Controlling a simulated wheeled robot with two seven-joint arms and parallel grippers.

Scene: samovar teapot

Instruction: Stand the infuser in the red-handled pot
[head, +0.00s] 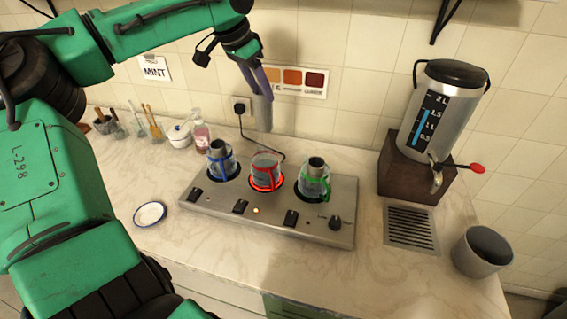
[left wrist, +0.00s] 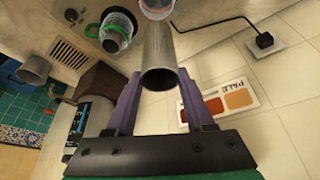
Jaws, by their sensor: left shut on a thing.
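My left gripper (head: 259,84) is shut on the infuser (head: 263,114), a grey metal cylinder that hangs below the fingers, roughly upright. In the left wrist view the infuser (left wrist: 159,50) sits between the two purple fingers (left wrist: 158,85). The red-handled pot (head: 265,168) is clear glass and stands on the middle burner, which glows red. The infuser is above this pot and apart from it. The pot also shows partly at the top edge of the left wrist view (left wrist: 157,8). My right gripper is not in view.
A blue-handled pot (head: 223,167) and a green-handled pot (head: 314,183), each with a cylinder standing inside, flank it on the steel hob (head: 270,218). A drink dispenser (head: 440,110) stands right on a brown block. A grey cup (head: 482,253) and a small saucer (head: 138,222) sit apart.

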